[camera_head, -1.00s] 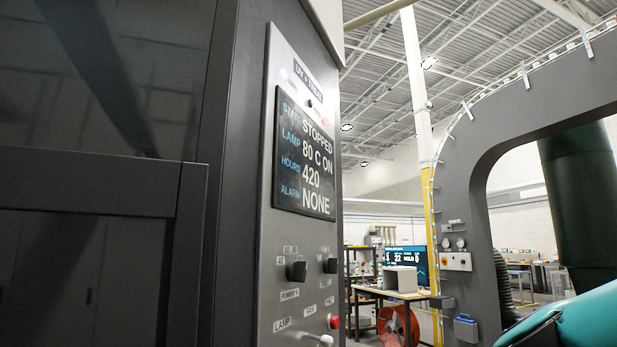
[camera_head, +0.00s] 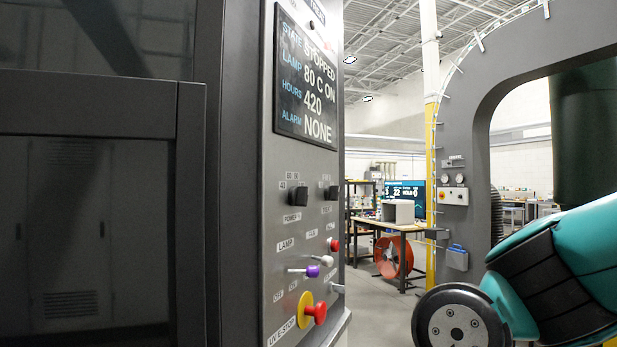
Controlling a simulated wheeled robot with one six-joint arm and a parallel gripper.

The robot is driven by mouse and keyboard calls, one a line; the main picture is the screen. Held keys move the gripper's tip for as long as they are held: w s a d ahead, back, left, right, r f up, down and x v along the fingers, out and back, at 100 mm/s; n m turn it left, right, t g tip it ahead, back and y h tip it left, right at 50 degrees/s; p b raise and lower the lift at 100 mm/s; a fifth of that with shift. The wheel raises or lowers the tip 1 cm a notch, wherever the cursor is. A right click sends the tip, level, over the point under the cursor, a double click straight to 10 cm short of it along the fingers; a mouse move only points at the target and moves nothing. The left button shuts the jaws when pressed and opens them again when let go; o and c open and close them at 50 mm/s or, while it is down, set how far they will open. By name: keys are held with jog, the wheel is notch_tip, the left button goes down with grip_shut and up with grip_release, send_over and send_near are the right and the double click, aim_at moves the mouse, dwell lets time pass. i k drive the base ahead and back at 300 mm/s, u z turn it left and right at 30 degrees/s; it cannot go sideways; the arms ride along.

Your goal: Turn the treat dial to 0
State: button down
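The grey control panel (camera_head: 270,190) stands upright left of centre, seen at a steep angle. Two black dials sit side by side below its screen. The left dial (camera_head: 298,196) has a label reading POWER % under it. The right dial (camera_head: 331,193) also has a label under it, too small to read, so I cannot confirm that it is the treat dial or read its setting. The screen (camera_head: 308,85) shows STOPPED, lamp 80 C ON, hours 420 and alarm NONE. My teal and black arm is at the lower right, apart from the panel. My gripper is out of view.
Below the dials are a red button (camera_head: 334,245), a white switch (camera_head: 326,261), a purple switch (camera_head: 312,271) and a red stop knob on yellow (camera_head: 315,312). A grey arched frame (camera_head: 460,140) stands at right. Open floor and a workbench (camera_head: 400,226) lie behind.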

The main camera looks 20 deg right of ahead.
aim_at(330, 193)
jog(key=z, duration=0.5)
jog(key=k, duration=0.65)
jog(key=z, duration=0.7)
jog(key=i, duration=1.25)
jog(key=u, duration=0.7)
